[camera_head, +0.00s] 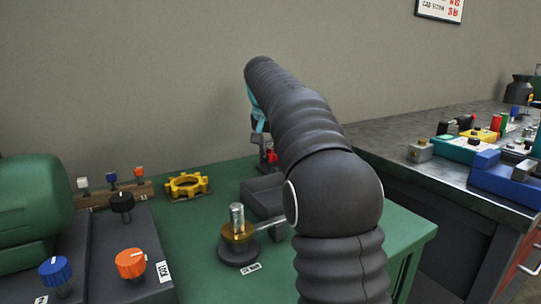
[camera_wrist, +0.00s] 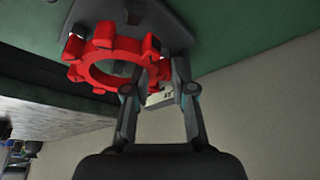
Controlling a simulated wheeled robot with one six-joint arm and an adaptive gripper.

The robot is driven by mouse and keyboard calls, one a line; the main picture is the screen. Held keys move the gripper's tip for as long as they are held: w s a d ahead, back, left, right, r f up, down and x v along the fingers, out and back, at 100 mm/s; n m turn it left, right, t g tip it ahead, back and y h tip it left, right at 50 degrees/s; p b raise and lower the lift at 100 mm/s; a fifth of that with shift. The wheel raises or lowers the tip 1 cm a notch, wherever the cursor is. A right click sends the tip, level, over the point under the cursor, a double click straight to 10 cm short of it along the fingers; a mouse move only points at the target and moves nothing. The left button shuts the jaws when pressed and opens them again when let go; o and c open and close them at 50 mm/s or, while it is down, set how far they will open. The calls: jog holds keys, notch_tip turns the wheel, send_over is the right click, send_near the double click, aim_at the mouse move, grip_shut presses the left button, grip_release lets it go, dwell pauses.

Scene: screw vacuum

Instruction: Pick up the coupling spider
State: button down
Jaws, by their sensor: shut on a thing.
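A red coupling spider (camera_wrist: 128,46), a ring with several blunt lobes, shows in the wrist view. My gripper (camera_wrist: 160,72) is shut on one lobe at its right edge, and the rest of the ring sticks out to the left. In the head view a small part of the red spider (camera_head: 270,157) shows beside my arm, with my gripper mostly hidden. A yellow spider-shaped ring (camera_head: 187,185) lies on a dark plate at the back of the green table.
A grey block or stand (camera_wrist: 125,20) is close behind the red spider. On the green table (camera_head: 200,235) stand a brass-and-steel fixture (camera_head: 237,225), a knob panel (camera_head: 118,245) and a green motor-like body (camera_head: 30,210). A metal bench (camera_head: 390,135) stands at right.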

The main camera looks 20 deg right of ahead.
jog(key=s+d+r, duration=0.3)
jog(key=d+r, duration=0.5)
jog(key=d, duration=0.3)
jog(key=shift+s+p, duration=0.2)
jog(key=shift+p, duration=0.2)
jog(key=shift+d, duration=0.1)
